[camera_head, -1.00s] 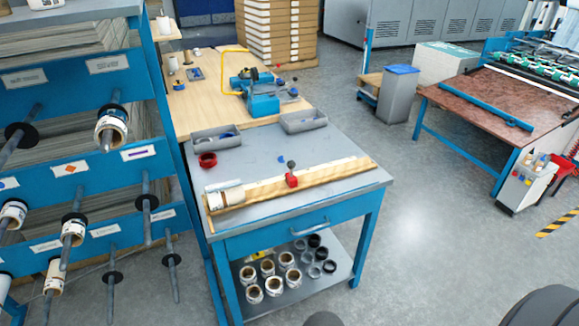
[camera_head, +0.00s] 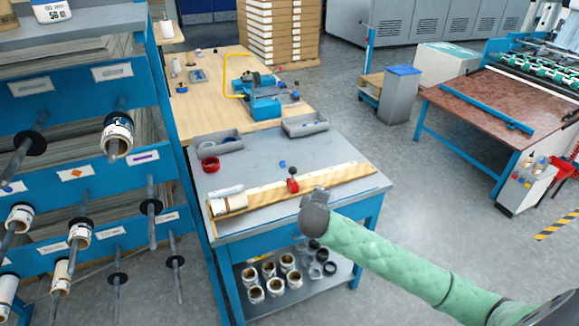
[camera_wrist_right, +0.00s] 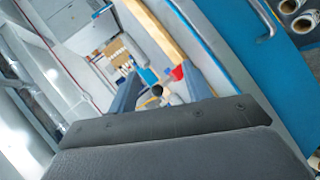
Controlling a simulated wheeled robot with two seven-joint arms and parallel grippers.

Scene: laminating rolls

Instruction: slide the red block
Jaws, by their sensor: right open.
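The red block (camera_head: 292,186) sits on the long wooden rail (camera_head: 342,176) on the grey top of the blue workbench. A dark round knob stands above it. In the right wrist view the red block (camera_wrist_right: 178,73) shows just beyond the fingers, partly covered by one of them. My left gripper is not in view.
A white roll (camera_head: 231,204) lies at the rail's left end. A red ring (camera_head: 210,164) and grey trays (camera_head: 304,124) are at the back of the bench top. A rack (camera_head: 75,172) with rolls on rods stands left.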

